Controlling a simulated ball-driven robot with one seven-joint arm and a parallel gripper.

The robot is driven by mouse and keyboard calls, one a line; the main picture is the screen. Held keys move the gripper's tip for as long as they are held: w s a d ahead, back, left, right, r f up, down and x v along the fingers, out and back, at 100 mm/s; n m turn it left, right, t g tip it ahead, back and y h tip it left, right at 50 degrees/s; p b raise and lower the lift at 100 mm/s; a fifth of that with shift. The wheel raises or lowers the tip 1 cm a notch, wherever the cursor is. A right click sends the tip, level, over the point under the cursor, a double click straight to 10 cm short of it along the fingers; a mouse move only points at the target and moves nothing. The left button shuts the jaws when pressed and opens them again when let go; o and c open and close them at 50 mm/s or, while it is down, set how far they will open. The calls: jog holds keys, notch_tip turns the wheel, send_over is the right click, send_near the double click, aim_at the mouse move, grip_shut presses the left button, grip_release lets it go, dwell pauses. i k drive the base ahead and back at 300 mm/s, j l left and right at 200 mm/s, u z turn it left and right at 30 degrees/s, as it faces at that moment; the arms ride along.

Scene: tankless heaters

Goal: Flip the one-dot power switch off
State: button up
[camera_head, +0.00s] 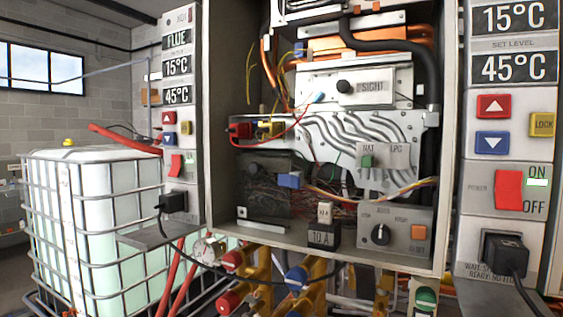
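Two control panels each carry a red power rocker switch. On the near right panel (509,130), the red switch (508,190) sits beside ON and OFF lettering, with a bright pale green-white mark (537,182) under ON. On the left panel (182,130), a smaller red switch (176,165) sits below a red and a blue arrow button. I cannot make out dot marks on either panel, so I cannot tell which one is the one-dot switch. My gripper is not in view.
An open heater cabinet (213,100) with wiring stands between the panels. Black plugs, one on the right panel (503,250) and one on the left (174,202), have hanging cords. Valves and a gauge (208,249) sit below. A caged white tank (95,230) stands at left.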

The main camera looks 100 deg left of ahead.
aim_at(177, 160)
jog(key=u, duration=2.8)
